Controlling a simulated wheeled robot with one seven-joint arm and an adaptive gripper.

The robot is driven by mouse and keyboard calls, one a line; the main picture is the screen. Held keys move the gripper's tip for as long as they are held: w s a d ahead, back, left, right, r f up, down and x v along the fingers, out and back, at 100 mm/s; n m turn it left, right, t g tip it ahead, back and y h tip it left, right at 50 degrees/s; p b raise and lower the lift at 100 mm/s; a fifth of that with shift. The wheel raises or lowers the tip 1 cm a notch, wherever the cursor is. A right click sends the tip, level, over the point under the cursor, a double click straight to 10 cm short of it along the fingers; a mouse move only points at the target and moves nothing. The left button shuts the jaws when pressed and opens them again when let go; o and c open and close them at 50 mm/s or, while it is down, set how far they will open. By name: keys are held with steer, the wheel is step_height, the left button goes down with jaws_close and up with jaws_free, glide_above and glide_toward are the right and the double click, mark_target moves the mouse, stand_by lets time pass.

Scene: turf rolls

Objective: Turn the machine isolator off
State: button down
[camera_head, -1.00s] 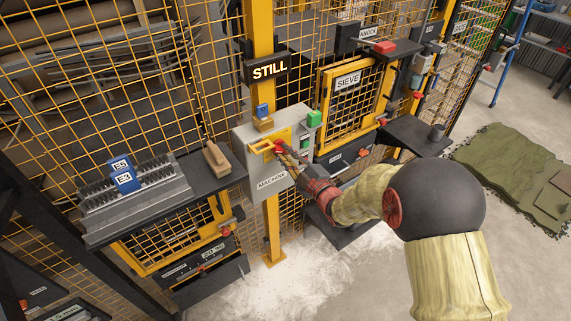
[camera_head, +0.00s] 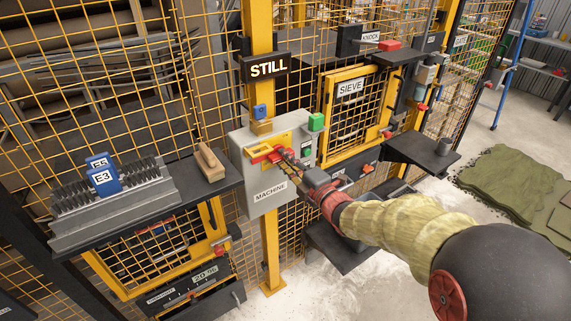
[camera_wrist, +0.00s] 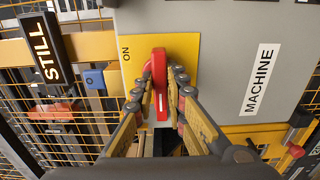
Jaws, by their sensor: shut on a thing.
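The machine isolator is a grey box labelled MACHINE (camera_head: 270,192) on a yellow post, with a yellow plate and a red handle (camera_head: 263,156). In the wrist view the red handle (camera_wrist: 160,108) lies between my fingers, on the yellow plate (camera_wrist: 184,50) beside the word ON. The handle lies roughly crosswise on the box, not pointing at ON. My gripper (camera_head: 282,156) reaches in from the right and is shut on the handle; in the wrist view its fingers (camera_wrist: 161,95) sit on both sides of it. Any OFF marking is hidden.
A lit STILL sign (camera_head: 268,67) hangs above the box. Left is a shelf with a brush and blue tags E5 and E3 (camera_head: 103,178). Mesh guards stand behind; turf (camera_head: 505,180) lies right.

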steer(key=shift+f, duration=0.1)
stand_by(0.3)
steer(key=c, duration=1.9)
jaws_free()
steer(key=shift+o, duration=0.5)
steer(key=v, duration=1.2)
